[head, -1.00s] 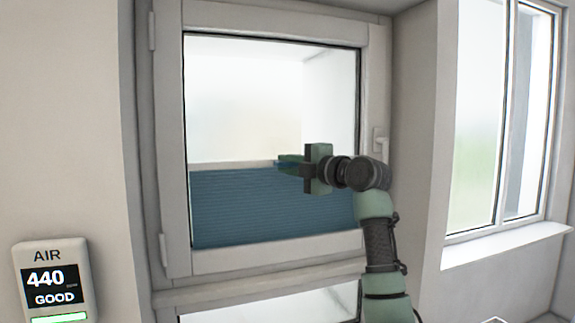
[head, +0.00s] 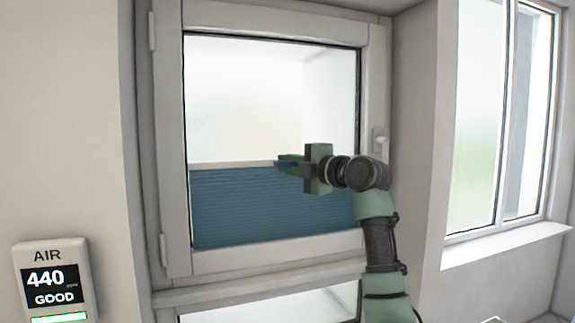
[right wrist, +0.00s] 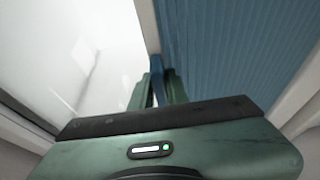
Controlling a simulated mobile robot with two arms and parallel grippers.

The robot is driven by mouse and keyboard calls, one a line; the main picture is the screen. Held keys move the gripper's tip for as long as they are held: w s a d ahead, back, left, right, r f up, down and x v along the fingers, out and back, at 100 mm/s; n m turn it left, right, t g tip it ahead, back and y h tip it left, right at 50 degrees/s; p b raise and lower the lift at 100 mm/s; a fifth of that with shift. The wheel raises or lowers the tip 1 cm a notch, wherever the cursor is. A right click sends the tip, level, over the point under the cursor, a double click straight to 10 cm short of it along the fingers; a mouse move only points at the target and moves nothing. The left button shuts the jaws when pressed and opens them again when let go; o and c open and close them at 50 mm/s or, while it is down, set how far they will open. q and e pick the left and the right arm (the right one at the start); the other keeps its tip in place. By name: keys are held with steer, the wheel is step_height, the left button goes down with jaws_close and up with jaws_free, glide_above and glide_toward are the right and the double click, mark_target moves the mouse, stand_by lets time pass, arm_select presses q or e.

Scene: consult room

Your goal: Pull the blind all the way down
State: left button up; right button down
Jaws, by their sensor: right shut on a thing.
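The blue pleated blind (head: 255,207) covers roughly the lower half of the window pane, with bare bright glass above it. Its pale top rail (head: 232,165) runs across near mid-pane. My right gripper (head: 282,163) is at that rail, right of its middle. In the right wrist view, the green fingers (right wrist: 161,90) are shut on a blue tab (right wrist: 157,68) at the rail, beside the blind's pleats (right wrist: 230,45). The fingers hide part of the tab. My left gripper is not in view.
The window frame (head: 275,257) surrounds the pane, with a handle (head: 380,140) on its right side, close to my right wrist. An air monitor (head: 55,283) is on the wall at lower left. Another window (head: 478,120) with a sill (head: 505,246) is at right.

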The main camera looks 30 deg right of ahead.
step_height(320, 180, down, 15)
steer(key=b, duration=1)
steer(key=shift+b, duration=0.35)
steer(key=c, duration=1.4)
jaws_free()
steer(key=shift+r, duration=0.1)
steer(key=shift+c, duration=0.2)
steer(key=shift+s, duration=0.15)
steer(key=s+d+b, duration=0.1)
steer(key=s+b, duration=0.2)
steer(key=s, duration=0.4)
steer(key=shift+s, duration=0.25)
